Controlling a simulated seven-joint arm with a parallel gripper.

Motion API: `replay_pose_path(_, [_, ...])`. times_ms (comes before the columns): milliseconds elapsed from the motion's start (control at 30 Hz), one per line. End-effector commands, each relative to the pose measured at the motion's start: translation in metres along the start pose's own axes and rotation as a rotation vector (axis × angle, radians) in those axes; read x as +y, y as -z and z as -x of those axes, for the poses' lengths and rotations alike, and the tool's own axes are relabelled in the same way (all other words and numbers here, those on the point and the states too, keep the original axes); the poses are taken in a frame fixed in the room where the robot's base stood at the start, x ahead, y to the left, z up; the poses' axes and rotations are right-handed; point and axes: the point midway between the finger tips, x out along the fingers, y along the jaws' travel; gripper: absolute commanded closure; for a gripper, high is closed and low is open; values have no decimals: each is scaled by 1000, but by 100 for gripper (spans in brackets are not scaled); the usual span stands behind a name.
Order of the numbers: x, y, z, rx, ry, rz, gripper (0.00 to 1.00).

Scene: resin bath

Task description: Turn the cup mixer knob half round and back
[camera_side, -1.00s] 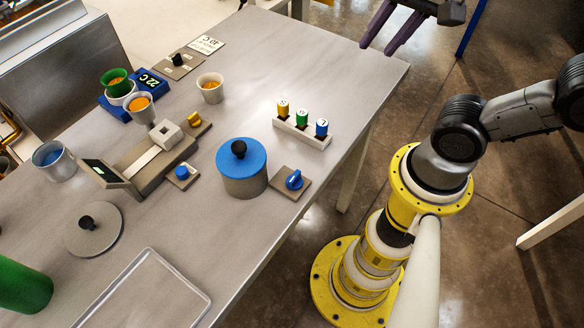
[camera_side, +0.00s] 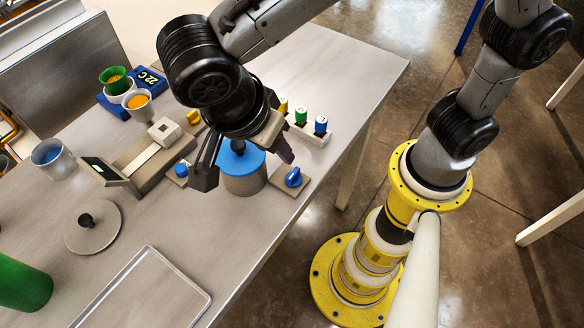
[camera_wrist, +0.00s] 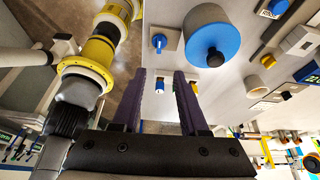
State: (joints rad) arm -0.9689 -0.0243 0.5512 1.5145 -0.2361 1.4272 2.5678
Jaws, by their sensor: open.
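A blue knob (camera_side: 293,178) with a white pointer mark sits on a small grey plate. It stands just right of the grey pot (camera_side: 244,184) with a blue lid. A small blue knob (camera_side: 181,170) sits left of the pot, and a yellow knob (camera_side: 194,117) lies farther back. I cannot tell for certain which knob is the cup mixer's. My gripper (camera_side: 246,174) is open and empty over the pot area. In the wrist view, the blue knob (camera_wrist: 158,42) shows beyond the gap between my fingers (camera_wrist: 160,78), apart from them.
A rack (camera_side: 312,132) of coloured vials stands behind the pot, partly hidden by my arm. A grey device with a screen (camera_side: 102,172) stands to the left. A loose grey lid (camera_side: 92,227) and a tray (camera_side: 146,295) lie at the front. The table's back right is clear.

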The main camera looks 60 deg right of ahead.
Motion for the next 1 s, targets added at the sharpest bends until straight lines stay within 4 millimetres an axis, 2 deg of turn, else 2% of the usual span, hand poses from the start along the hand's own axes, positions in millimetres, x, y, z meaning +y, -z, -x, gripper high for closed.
replay_pose_path(100, [3,-3,-3,0,6,15,57])
replay_pose_path(233, [3,-2,-17,0,5,13,57])
replay_pose_path(700, [2,-2,-105,0,4,12,57])
replay_pose_path(833, [2,-2,-123,-1,4,12,57])
replay_pose_path(1000, [2,-2,-134,-3,6,12,57])
